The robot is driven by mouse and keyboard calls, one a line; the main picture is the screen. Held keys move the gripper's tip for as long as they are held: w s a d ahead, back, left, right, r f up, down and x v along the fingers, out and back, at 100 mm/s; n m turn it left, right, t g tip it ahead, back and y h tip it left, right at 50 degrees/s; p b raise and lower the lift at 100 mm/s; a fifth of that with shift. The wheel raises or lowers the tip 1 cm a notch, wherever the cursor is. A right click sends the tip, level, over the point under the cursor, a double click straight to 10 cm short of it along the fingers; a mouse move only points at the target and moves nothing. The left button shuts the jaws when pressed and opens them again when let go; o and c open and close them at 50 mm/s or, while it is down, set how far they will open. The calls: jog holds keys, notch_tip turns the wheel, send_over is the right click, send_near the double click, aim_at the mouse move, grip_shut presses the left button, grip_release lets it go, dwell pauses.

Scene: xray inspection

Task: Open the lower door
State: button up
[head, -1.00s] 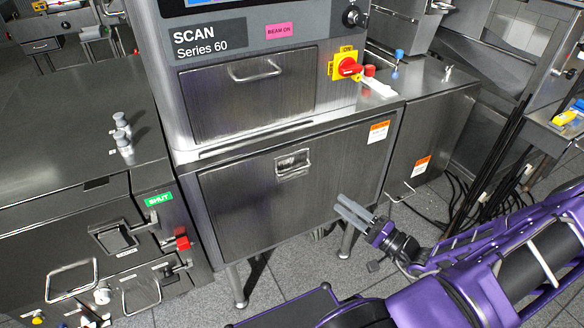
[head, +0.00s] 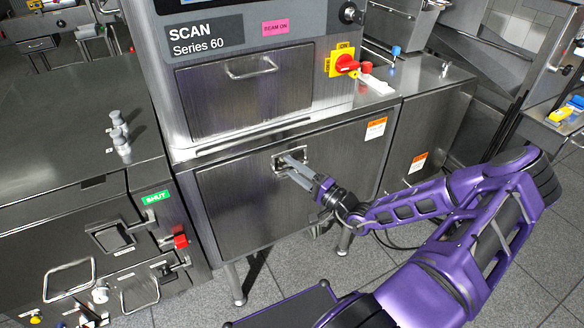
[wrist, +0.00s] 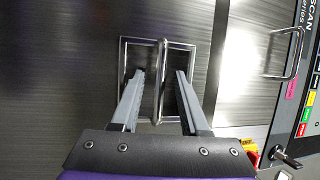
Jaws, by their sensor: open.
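The lower door (head: 235,205) is a brushed steel panel below the SCAN Series 60 unit, and it looks closed. Its handle (head: 291,158) is a metal bar over a recessed frame near the door's top; the handle bar (wrist: 160,75) also shows in the wrist view. My gripper (head: 296,168) is at the handle, partly covering it in the head view. In the wrist view my gripper (wrist: 162,76) is open, with one finger on each side of the bar and visible gaps between. The fingertips reach into the recess outline; exact depth is hard to tell.
The upper door (head: 245,92) with its own bar handle is above. A red and yellow switch (head: 345,65) sits at the upper right. A steel cabinet with a green SHUT label (head: 156,197) stands left. Tiled floor (head: 275,265) is open in front.

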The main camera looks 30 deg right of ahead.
jog(key=shift+w, duration=0.15)
jog(key=shift+c, duration=0.3)
grip_shut()
dwell(1.1)
